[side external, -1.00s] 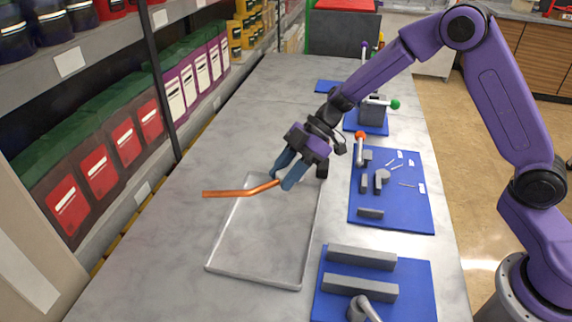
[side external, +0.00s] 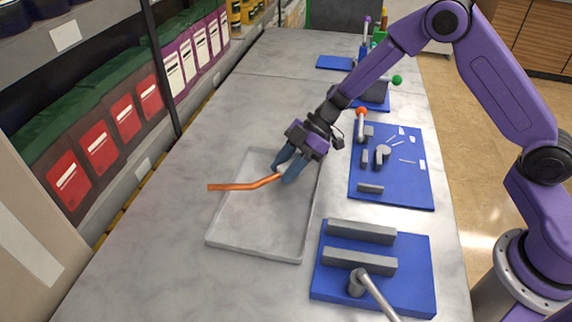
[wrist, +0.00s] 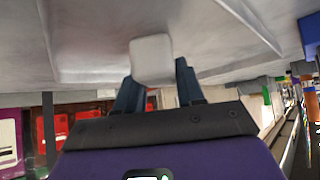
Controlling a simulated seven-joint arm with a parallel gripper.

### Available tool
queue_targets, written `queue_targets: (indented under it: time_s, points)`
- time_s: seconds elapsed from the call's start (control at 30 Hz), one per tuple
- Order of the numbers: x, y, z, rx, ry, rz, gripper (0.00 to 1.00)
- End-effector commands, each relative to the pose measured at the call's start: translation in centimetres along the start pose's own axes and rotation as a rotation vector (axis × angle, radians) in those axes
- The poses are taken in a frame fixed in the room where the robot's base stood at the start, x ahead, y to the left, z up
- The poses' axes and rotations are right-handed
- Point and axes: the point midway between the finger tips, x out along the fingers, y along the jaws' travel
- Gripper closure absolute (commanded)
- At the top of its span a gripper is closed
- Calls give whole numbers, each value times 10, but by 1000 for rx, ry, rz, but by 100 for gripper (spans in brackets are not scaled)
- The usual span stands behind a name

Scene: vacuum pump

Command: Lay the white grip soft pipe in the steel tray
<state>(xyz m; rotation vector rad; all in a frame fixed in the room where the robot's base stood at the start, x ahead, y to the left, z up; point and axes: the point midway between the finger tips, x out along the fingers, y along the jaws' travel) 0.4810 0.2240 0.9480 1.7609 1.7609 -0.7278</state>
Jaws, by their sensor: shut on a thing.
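The soft pipe (side external: 243,187) is a thin, bent orange tube with a white grip (wrist: 152,60) at one end. My gripper (side external: 287,172) is shut on that grip; in the wrist view the pale block sits between the blue fingers (wrist: 158,88). The steel tray (side external: 252,256) is a shallow, pale rectangular pan on the bench. My gripper and the grip are over its far part. The pipe runs left from the fingers, and its free end shows past the tray's left wall. I cannot tell whether the pipe touches the tray.
Blue mats (side external: 391,196) with grey fixtures and small parts line the bench's right side. An orange-knobbed lever (side external: 361,112) stands right of my gripper. A nearer blue mat (side external: 418,270) holds grey bars. Shelves of boxes border the left. The bench left of the tray is clear.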

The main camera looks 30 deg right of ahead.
Motion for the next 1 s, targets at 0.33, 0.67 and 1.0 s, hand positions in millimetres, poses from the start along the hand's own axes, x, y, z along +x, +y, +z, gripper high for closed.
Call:
queue_targets:
  time_s: [0.33, 0.67, 1.0]
  points:
    - [2, 0, 1, 0, 1, 0, 100]
    - [6, 0, 6, 0, -2, -1, 100]
    - [9, 0, 8, 1, -2, -1, 32]
